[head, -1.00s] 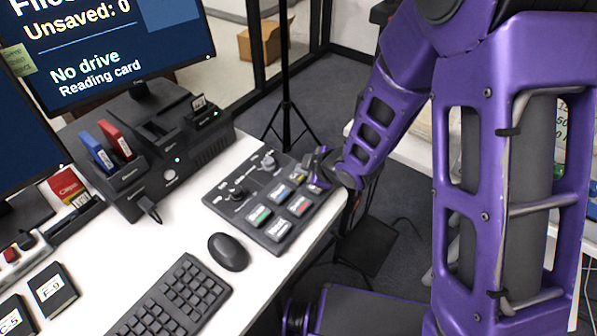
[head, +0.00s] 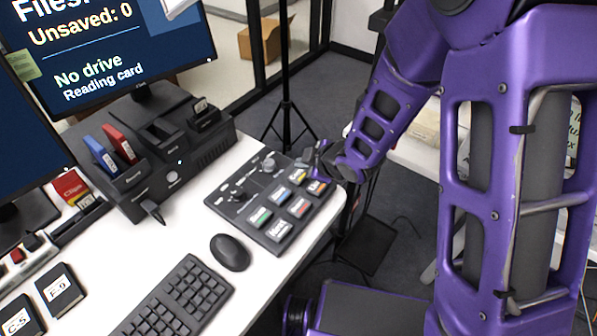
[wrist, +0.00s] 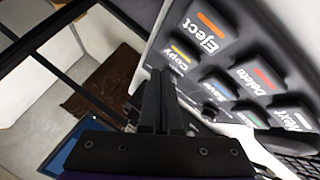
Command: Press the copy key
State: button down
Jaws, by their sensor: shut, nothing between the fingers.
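The copy key (wrist: 178,60) is a dark key with a yellow stripe, labelled "Copy" in the wrist view. In the head view, the yellow-striped key (head: 298,176) is in the back row of the black key panel (head: 238,208). My gripper (wrist: 163,76) is shut and empty, its fingertips close beside the copy key in the wrist view. I cannot tell whether they touch it. In the head view my gripper (head: 318,150) is over the panel's back right edge, just behind the yellow and orange keys.
The eject key (wrist: 205,32), save key (wrist: 217,88) and delete key (wrist: 252,76) lie near the copy key. Knobs (head: 268,165) stand on the panel. A mouse (head: 230,252), keyboard (head: 172,300) and card dock (head: 165,170) share the white desk. The monitor (head: 110,40) reads "Reading card".

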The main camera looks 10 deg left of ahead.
aim_at(303, 177)
notch_tip(303, 177, up, 4)
jog(key=p, duration=0.2)
jog(key=shift+r+p, duration=0.1)
jog(key=shift+p, duration=0.25)
dwell(0.5)
